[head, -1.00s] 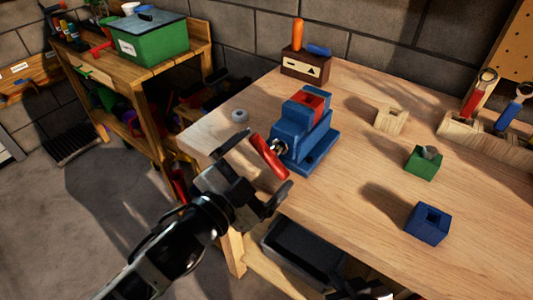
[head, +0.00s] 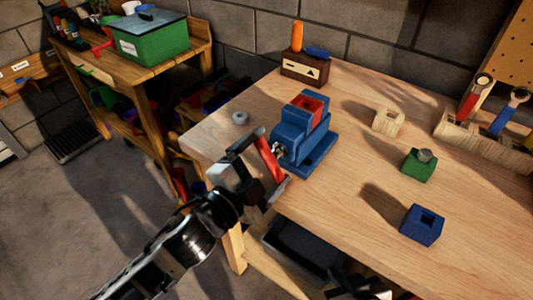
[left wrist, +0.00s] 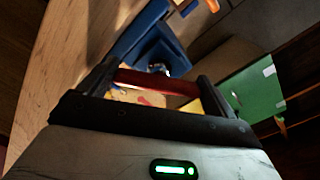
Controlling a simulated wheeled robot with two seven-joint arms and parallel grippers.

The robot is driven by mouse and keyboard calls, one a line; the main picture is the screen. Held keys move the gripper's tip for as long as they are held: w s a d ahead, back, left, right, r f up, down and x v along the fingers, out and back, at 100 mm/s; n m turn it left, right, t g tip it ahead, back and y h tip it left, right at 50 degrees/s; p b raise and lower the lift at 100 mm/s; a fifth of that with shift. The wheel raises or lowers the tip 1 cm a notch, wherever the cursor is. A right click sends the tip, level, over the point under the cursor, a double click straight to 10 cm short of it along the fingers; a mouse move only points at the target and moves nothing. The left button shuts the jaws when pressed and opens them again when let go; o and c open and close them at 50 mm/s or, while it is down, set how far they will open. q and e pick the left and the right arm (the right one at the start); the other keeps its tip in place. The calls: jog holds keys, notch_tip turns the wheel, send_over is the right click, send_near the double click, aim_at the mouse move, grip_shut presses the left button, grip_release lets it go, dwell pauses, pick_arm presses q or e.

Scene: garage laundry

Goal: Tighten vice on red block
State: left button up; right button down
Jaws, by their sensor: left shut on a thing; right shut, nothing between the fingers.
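The blue vice (head: 300,138) stands near the left front corner of the wooden workbench. The red block (head: 309,103) sits in the top of the vice, between its jaws. The vice's red handle bar (head: 269,160) is at its front end. My left gripper (head: 267,162) is shut on the red handle. In the left wrist view the red handle (left wrist: 158,82) lies across between the fingers, with the blue vice (left wrist: 150,42) beyond. My right gripper (head: 362,286) is at the bottom edge, below the bench front, shut and empty.
A green block (head: 419,168), a blue block (head: 422,225) and a light wooden block (head: 388,122) stand right of the vice. A small grey ring (head: 240,117) lies left of it. A dark tool holder (head: 304,70) stands behind. A dark bin (head: 300,248) is under the bench.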

pick_arm(q)
jog(key=shift+m, duration=0.4)
jog(key=o, duration=0.7)
jog(key=shift+f, duration=0.1)
pick_arm(e)
jog(key=shift+d+f, duration=0.2)
jog(key=shift+f, duration=0.05)
pick_arm(q)
jog(key=shift+s+a+f, duration=0.1)
pick_arm(e)
jog(key=shift+r, duration=0.1)
